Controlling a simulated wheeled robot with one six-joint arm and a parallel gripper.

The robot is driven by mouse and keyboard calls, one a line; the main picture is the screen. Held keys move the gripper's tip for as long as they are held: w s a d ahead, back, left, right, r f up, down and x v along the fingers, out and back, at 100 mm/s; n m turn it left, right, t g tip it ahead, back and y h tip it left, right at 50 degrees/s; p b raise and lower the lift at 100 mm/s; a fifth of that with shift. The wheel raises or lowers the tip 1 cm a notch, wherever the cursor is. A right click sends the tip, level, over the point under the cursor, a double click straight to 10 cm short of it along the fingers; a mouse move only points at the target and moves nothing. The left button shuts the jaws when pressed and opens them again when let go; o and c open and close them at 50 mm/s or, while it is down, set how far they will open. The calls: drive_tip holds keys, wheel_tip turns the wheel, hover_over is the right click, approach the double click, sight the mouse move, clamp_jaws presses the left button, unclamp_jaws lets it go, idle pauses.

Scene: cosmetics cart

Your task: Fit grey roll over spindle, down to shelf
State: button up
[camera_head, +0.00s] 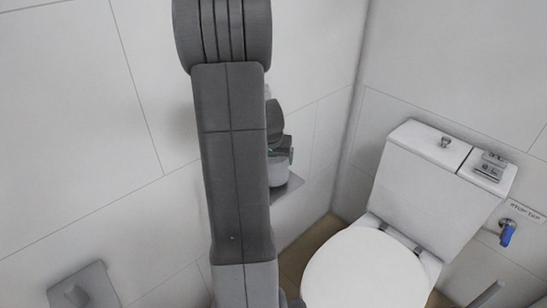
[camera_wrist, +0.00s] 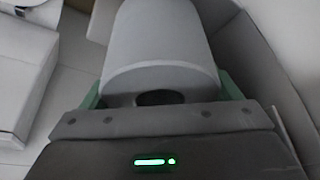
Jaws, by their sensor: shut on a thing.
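The grey roll (camera_wrist: 160,50) fills the upper middle of the wrist view, its dark core hole facing my gripper (camera_wrist: 160,88). The green fingers are on both sides of the roll and shut on it. In the head view, my arm hides much of the scene. My gripper (camera_head: 284,154) shows partly past its right side, with a pale part of what appears to be the roll (camera_head: 278,173) below it. A grey shelf (camera_head: 293,187) on the wall lies just under this. I cannot tell whether they touch. No spindle can be made out.
A white toilet (camera_head: 425,205) stands at right, with a small grey object (camera_head: 490,167) on its cistern. A blue-handled stop tap (camera_head: 507,232) is on the right wall. A grey wall fitting with a knob (camera_head: 83,288) is at lower left.

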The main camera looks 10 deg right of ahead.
drive_tip(key=shift+f+b, duration=0.75)
drive_tip(key=shift+f, duration=0.05)
drive_tip(key=o, duration=0.9)
drive_tip(key=shift+r, duration=0.15)
drive_tip(key=p+v, duration=0.2)
drive_tip(key=v, duration=1.1)
drive_tip(key=shift+s+a+r, duration=0.1)
drive_tip(key=shift+s+r, duration=0.1)
drive_tip(key=shift+r, duration=0.05)
drive_tip(key=shift+f, duration=0.1)
drive_tip(key=b+x, duration=0.2)
drive_tip(key=x, duration=1.1)
drive_tip(key=shift+w+f, duration=0.2)
drive_tip(key=shift+f, duration=0.1)
drive_tip(key=shift+r, duration=0.2)
